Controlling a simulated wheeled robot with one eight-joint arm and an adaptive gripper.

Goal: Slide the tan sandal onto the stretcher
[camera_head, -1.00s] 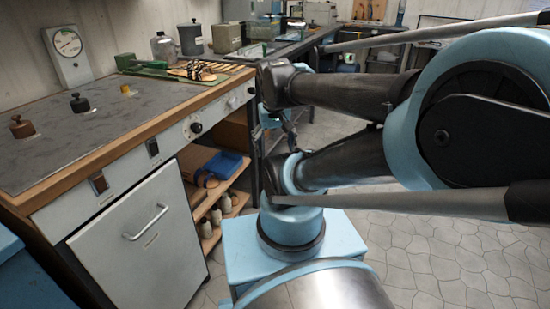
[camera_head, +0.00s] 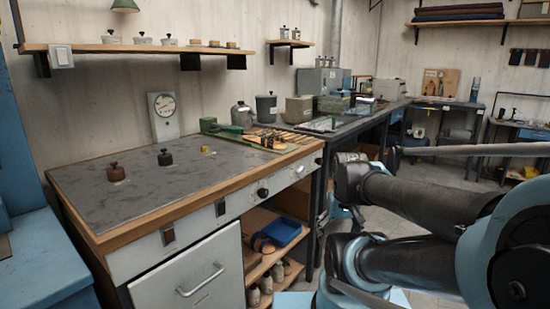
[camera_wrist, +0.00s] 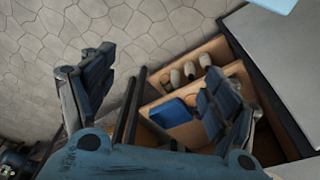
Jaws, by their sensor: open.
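A tan sandal with dark straps (camera_head: 267,138) lies at the back right of the workbench top, among wooden slats. A green metal device (camera_head: 226,130), perhaps the stretcher, is beside it on the left; I cannot tell whether they touch. A second brown or tan sandal-like item (camera_head: 263,244) is on the open shelf under the bench, beside a blue tray (camera_head: 283,233). My gripper (camera_wrist: 155,97) is open and empty in the wrist view, its fingers wide apart above the floor and shelf side. In the head view the fingers cannot be made out.
Pale shoe lasts (camera_head: 266,284) stand on the lower shelf. A wall shelf (camera_head: 140,47) hangs above. Tiled floor (camera_wrist: 60,40) is open beside the bench.

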